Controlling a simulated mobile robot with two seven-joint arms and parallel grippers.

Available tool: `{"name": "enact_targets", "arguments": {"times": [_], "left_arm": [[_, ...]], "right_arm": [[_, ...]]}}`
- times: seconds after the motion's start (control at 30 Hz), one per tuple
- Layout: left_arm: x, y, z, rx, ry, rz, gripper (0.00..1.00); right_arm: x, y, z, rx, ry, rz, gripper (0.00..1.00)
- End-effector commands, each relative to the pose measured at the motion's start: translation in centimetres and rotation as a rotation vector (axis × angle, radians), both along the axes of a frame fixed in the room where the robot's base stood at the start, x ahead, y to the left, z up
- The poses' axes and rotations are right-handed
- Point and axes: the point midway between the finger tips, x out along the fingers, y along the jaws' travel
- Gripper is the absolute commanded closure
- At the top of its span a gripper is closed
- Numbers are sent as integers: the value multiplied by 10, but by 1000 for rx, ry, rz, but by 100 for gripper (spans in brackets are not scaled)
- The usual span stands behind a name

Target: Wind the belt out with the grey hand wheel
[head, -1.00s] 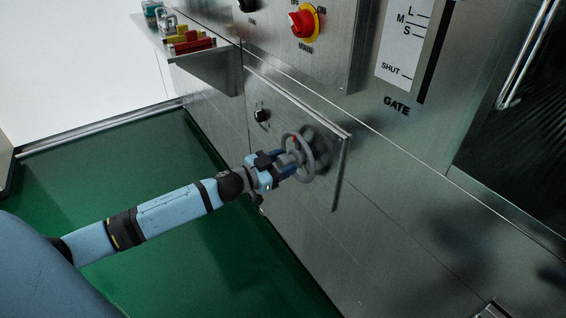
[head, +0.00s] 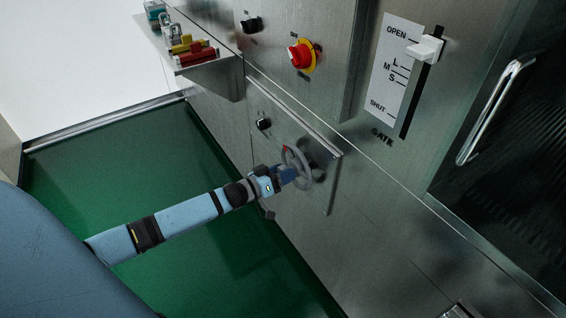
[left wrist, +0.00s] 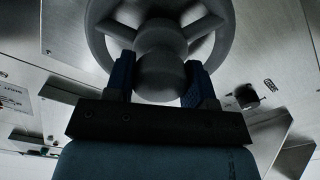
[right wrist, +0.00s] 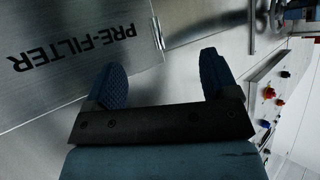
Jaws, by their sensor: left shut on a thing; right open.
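The grey hand wheel (head: 308,179) stands out from a steel panel in the middle of the head view, with a red mark near its upper left rim. My left gripper (head: 290,174) reaches it from the left. My right gripper (right wrist: 160,68) is open and empty, facing a steel surface. The belt cannot be made out.
A black knob (head: 264,124) sits on the panel left of the wheel. Above are a red and yellow rotary switch (head: 301,56) and a gate slider (head: 426,48) near OPEN. A shelf (head: 214,64) holds padlocks. The right wrist view shows a PRE-FILTER panel (right wrist: 80,50). Green floor is clear.

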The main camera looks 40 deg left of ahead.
Motion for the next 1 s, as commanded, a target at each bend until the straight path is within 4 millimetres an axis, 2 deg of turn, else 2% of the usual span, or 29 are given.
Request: {"name": "enact_targets", "arguments": {"times": [0.03,0.5,1.0], "left_arm": [[0,0,6,-38,17,0,93],[0,1,2,-428,178,0,93],[0,1,0,-641,266,0,93]], "right_arm": [[0,-1,7,-7,8,-1,20],[-3,-7,7,-47,44,-8,20],[-5,-8,2,-59,60,-10,20]]}}
